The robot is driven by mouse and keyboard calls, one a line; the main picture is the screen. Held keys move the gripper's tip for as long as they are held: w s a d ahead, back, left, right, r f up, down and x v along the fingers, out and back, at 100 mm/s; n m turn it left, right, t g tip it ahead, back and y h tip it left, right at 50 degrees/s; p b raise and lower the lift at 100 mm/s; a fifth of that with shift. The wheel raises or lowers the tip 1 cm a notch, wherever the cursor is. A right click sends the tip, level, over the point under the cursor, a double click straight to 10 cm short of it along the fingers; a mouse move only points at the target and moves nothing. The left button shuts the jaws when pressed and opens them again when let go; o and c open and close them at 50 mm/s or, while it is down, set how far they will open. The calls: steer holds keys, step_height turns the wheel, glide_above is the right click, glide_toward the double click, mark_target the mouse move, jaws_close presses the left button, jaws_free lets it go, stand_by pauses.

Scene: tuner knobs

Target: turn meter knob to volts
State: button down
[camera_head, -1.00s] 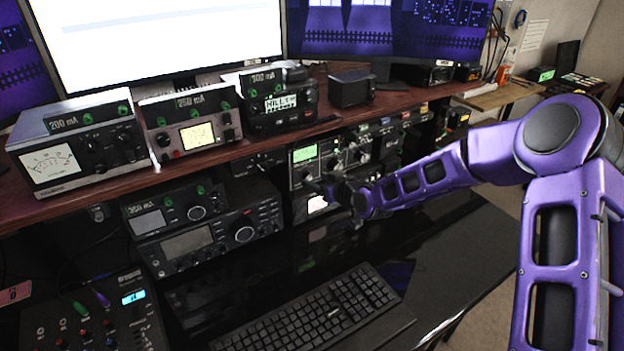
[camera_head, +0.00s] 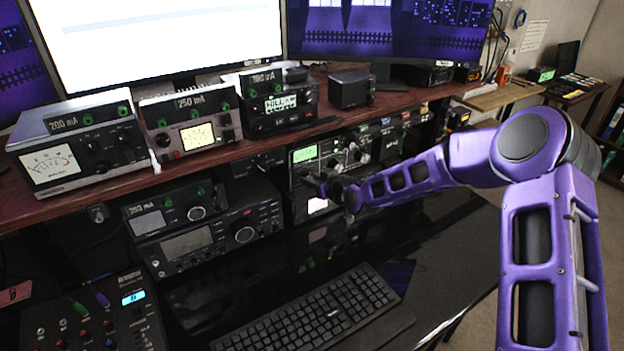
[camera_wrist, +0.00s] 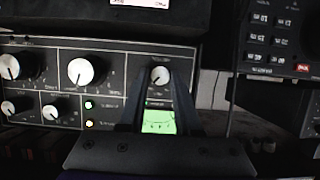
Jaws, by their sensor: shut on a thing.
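The tuner (camera_head: 305,170) stands on the lower level under the shelf, with a lit green meter display (camera_head: 305,153). In the wrist view, which looks upside down, the green meter display (camera_wrist: 160,122) shows between my fingers. The small pale meter knob (camera_wrist: 160,75) sits beside the display, with a finger on each side. My gripper (camera_wrist: 162,68) is shut on this knob. In the head view my gripper (camera_head: 316,184) is at the tuner's front and hides the knob. The knob's pointer setting is too small to read.
Larger white knobs (camera_wrist: 80,71) and lit green and yellow lamps (camera_wrist: 89,112) are on the same panel. A radio (camera_head: 208,238) stands left of the tuner. A keyboard (camera_head: 315,310) lies in front. The wooden shelf (camera_head: 230,150) runs above.

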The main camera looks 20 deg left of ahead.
steer(key=shift+f+b, duration=0.15)
steer(key=shift+b, duration=0.6)
steer(key=n+t+h+b, duration=0.1)
steer(key=n+t+b, duration=0.1)
steer(key=n, duration=0.2)
steer(key=n+t+b, duration=0.2)
steer(key=n+b, duration=0.1)
steer(key=n+t+h+b, duration=0.1)
steer(key=n+t+b, duration=0.1)
steer(key=n+b, duration=0.1)
steer(key=shift+s+a+f+n+t+h, duration=0.2)
steer(key=shift+s+a+n+t+h, duration=0.15)
steer(key=shift+n, duration=0.45)
steer(key=shift+d, duration=0.1)
steer(key=c, duration=0.6)
jaws_free()
